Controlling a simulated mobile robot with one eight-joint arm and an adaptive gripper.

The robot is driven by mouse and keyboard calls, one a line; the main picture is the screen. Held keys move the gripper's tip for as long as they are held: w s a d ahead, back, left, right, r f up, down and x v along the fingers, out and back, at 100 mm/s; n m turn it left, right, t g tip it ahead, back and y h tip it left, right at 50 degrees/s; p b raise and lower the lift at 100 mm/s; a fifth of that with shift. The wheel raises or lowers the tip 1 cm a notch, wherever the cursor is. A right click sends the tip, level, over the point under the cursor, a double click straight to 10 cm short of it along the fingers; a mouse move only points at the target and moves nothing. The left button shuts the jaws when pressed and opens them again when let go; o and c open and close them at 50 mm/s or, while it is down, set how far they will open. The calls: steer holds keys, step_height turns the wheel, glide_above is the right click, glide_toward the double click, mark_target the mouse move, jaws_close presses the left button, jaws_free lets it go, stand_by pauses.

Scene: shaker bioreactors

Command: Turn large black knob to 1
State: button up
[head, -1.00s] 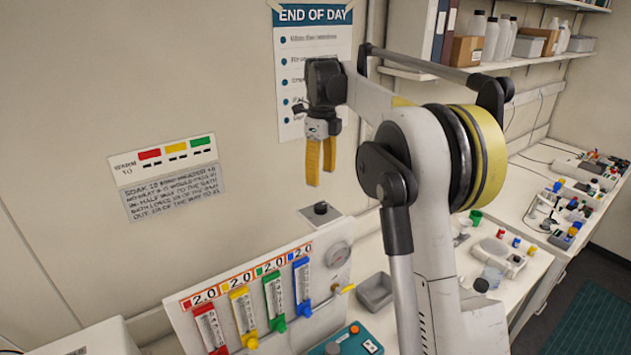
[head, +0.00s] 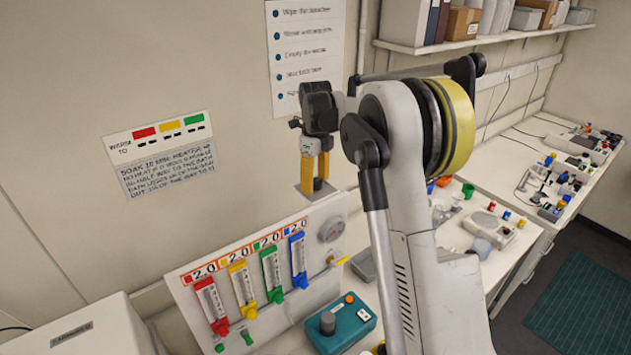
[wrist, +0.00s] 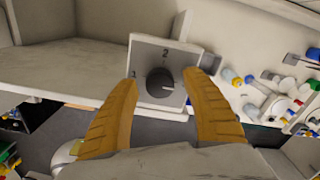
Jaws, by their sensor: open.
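The large black knob (wrist: 160,82) sits on a light grey square plate (wrist: 146,52) in the wrist view. A "2" is above the knob and another numeral, hard to read, is at its left. A pale mark on the knob points right. My gripper (wrist: 162,79) is open, with one yellow finger on each side of the knob; I cannot tell whether they touch it. In the head view my gripper (head: 314,186) points down at the plate above the flowmeter panel, and its fingers hide most of the knob.
The white panel (head: 186,286) with red, yellow, green and blue flowmeters and a gauge (head: 332,229) stands just below. A teal box (head: 352,322) with a smaller dark knob is in front. A wall shelf (head: 440,44) is at upper right.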

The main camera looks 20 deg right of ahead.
steer(key=c, duration=1.2)
